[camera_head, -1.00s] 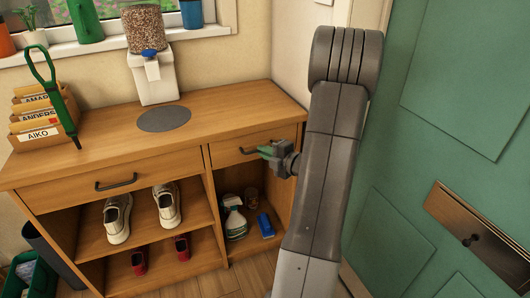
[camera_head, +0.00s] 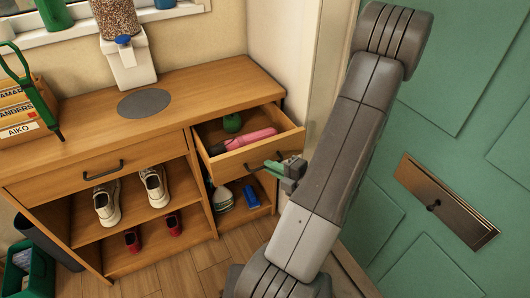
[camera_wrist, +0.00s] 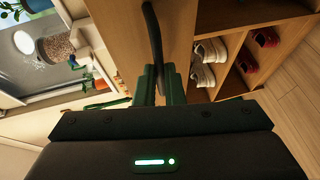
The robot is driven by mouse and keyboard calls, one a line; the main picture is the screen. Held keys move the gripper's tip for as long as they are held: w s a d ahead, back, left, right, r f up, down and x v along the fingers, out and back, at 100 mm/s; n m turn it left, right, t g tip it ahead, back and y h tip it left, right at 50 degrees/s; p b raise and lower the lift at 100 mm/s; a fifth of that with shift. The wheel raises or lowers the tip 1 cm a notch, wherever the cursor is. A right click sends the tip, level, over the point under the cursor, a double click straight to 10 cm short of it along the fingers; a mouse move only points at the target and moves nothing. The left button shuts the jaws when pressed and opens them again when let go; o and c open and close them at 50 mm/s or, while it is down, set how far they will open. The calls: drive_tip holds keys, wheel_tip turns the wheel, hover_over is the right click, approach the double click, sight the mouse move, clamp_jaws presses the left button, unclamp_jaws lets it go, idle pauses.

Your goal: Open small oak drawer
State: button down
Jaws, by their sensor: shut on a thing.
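The small oak drawer (camera_head: 255,152) is at the right end of the oak cabinet and stands pulled well out. A pink bottle-like item (camera_head: 250,139) and a round green thing (camera_head: 232,122) lie inside it. My gripper (camera_head: 278,167) is at the drawer front, shut on its dark handle (camera_head: 257,168). In the wrist view the two green fingers (camera_wrist: 158,88) close around the dark bar handle (camera_wrist: 153,35), with the wooden drawer front behind it.
A wider shut drawer (camera_head: 90,175) is to the left, above shelves with white shoes (camera_head: 107,203) and red shoes (camera_head: 133,239). A spray bottle (camera_head: 222,199) and blue item (camera_head: 251,196) sit below the open drawer. The green door (camera_head: 460,110) is at the right.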

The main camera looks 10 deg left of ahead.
drive_tip(key=shift+s+d, duration=0.55)
drive_tip(key=shift+s, duration=0.35)
drive_tip(key=c, duration=1.5)
unclamp_jaws()
drive_tip(key=p+v, duration=0.2)
drive_tip(key=v, duration=1.1)
drive_tip(key=shift+s+d+r+p, duration=0.15)
drive_tip(key=shift+s+d+p, duration=0.05)
drive_tip(key=shift+d+p, duration=0.15)
